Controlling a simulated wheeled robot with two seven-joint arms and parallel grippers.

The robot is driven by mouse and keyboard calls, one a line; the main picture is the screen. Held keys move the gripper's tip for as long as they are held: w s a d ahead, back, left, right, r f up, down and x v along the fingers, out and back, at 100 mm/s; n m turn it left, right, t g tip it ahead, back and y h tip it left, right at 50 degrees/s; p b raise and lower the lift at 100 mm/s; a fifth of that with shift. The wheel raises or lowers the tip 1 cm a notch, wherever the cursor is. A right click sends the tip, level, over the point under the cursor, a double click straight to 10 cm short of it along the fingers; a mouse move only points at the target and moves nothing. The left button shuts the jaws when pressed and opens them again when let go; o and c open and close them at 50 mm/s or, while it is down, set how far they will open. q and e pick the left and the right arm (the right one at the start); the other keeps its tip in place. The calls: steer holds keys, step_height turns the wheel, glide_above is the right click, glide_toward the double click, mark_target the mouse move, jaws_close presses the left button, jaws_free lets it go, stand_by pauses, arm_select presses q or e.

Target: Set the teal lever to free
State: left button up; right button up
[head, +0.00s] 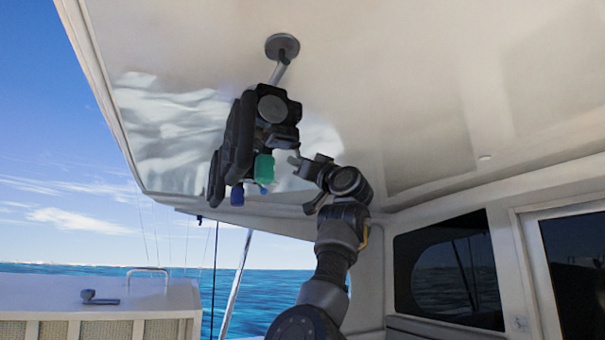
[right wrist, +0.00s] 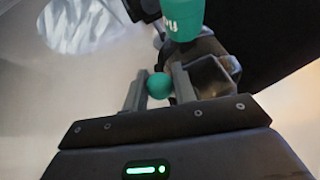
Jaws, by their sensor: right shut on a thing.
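A dark jointed unit (head: 262,125) hangs from the ceiling on a short metal post. A teal part (head: 264,168) shows low on it, and in the right wrist view a teal cylinder (right wrist: 183,18) with white lettering shows at the top. Below that cylinder is a small teal ball (right wrist: 159,86), which looks like the end of the teal lever. My right gripper (head: 297,161) reaches up from the lower right to the unit. In the right wrist view its fingers (right wrist: 158,88) are shut on the teal ball. How the ball joins the unit is hidden. My left gripper is not in view.
Blue ends (head: 237,195) show at the bottom of the unit. The white ceiling (head: 420,80) is close above. A cabin wall with a dark window (head: 448,268) stands at the right, and a white cabinet (head: 150,298) at the lower left. Open air lies left of the unit.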

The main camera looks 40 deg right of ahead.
steer(key=shift+w+d+n+t+y+b, duration=0.1)
steer(key=shift+w+n+t+y+b, duration=0.25)
steer(key=shift+n+t+y, duration=0.55)
steer(key=shift+w+r+n+y, duration=0.15)
steer(key=shift+n+y, duration=0.15)
steer(key=shift+y, duration=0.6)
steer(key=shift+r, duration=0.1)
steer(key=o, duration=1)
